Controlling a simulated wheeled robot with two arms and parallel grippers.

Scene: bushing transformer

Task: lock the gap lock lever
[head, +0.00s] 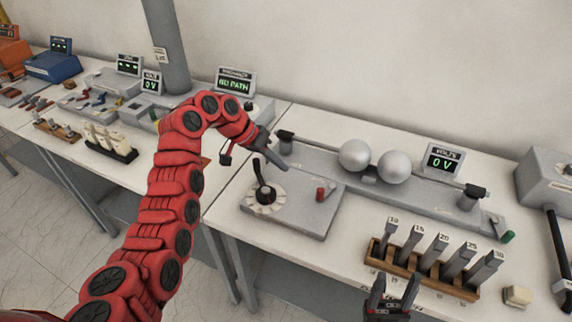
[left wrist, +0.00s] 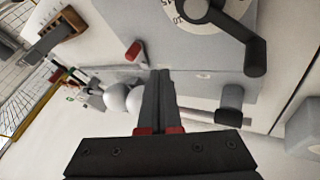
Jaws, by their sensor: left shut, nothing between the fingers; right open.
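A grey control plate carries a pale dial (head: 264,200) with a black crank handle (head: 260,172) and a short red lever (head: 320,194) to its right. The red lever also shows in the left wrist view (left wrist: 135,50), upper left of the fingers, and the crank (left wrist: 252,42) shows at upper right. My left gripper (head: 276,162) is shut and empty, above the plate's back edge near the crank. Its closed fingers (left wrist: 160,95) are apart from the red lever. My right gripper (head: 393,290) is open and empty at the bottom of the head view.
Two silver spheres (head: 374,160) sit on a long grey base behind the plate. A wooden rack (head: 425,272) of numbered grey gauges stands in front, with a voltage display (head: 443,160) reading 0 V at the back. My left arm covers part of the left bench.

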